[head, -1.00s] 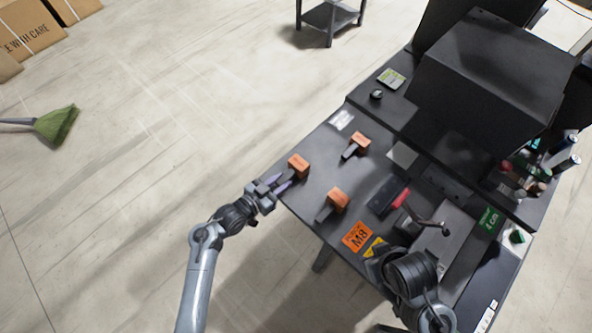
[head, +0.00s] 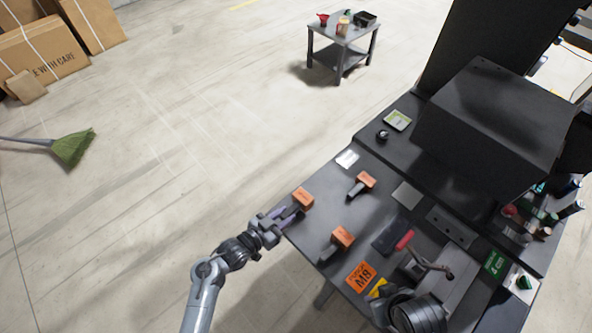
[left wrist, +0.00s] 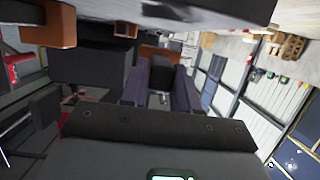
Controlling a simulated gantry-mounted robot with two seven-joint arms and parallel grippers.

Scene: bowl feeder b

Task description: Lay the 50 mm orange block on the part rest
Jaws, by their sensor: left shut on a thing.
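Three orange blocks with dark stems show in the head view: one at the table's left edge (head: 302,198), one farther back (head: 365,180) and one nearer the front (head: 342,237). Their sizes cannot be read. My left gripper (head: 286,213) is shut on the dark stem of the left-edge block. In the left wrist view the purple fingers (left wrist: 161,88) flank the stem, with the block's orange head (left wrist: 160,53) beyond them. I cannot tell for sure which fixture is the part rest; a grey square plate (head: 406,194) lies bare on the table. My right gripper is not visible.
The dark table (head: 318,225) carries an orange M8 label (head: 361,277) and a red-handled lever (head: 405,240). A large black box-shaped machine (head: 490,110) stands at the back right. Open floor lies left of the table.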

